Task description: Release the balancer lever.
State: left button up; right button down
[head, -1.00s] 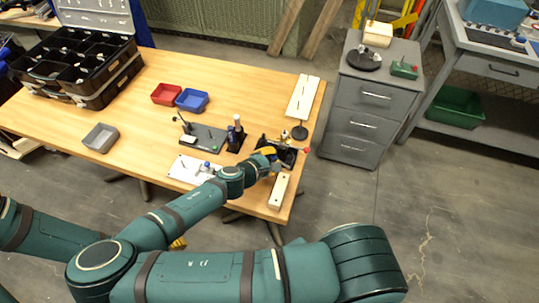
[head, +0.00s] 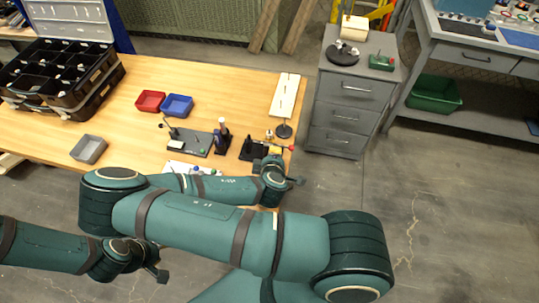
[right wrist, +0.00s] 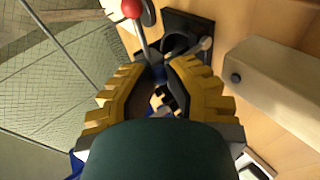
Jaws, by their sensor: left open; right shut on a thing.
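The balancer is a dark device (head: 256,151) near the right end of the workbench. Its lever, a thin rod with a red ball knob (head: 292,147), also shows in the right wrist view, with the red knob (right wrist: 131,8) at the top. My right gripper (right wrist: 160,66) has yellow toothed fingers, shut at the rod's lower part; the exact contact is partly hidden. In the head view the right gripper (head: 278,164) is mostly hidden by its own wrist, just in front of the device. My left gripper (head: 160,274) is open and empty, low at the left, away from the balancer.
A pale block (right wrist: 270,85) lies close beside the fingers. A grey drawer cabinet (head: 345,105) stands to the right.

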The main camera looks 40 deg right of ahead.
jog(key=shift+s+d+f, duration=0.15)
jog(key=shift+s+f, duration=0.1)
jog(key=shift+s, duration=0.05)
jog(key=shift+m, duration=0.3)
jog(key=c, duration=1.1)
grip_release()
jog(key=shift+w+r, duration=0.1)
jog(key=shift+w, duration=0.05)
